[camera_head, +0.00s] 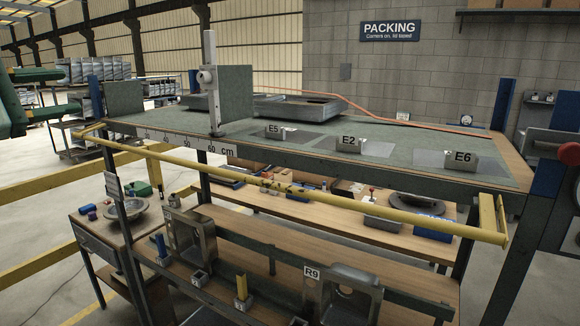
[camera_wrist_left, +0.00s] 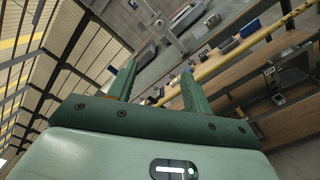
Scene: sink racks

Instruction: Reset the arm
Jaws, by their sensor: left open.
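My left gripper (camera_head: 70,92) is at the left edge of the head view, raised near the left end of the workbench. Its two green fingers are apart with nothing between them. In the left wrist view the same gripper (camera_wrist_left: 158,68) shows both fingers spread and empty, with the bench and racks beyond. It touches nothing that I can see. My right gripper is not in either view.
The green-topped bench (camera_head: 300,133) carries tags E5, E2 and E6, metal trays (camera_head: 300,107) and an upright gauge (camera_head: 210,80). A yellow rail (camera_head: 330,190) runs along its front. Sinks (camera_head: 340,300) stand on the lower rack. A side table (camera_head: 105,222) stands left.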

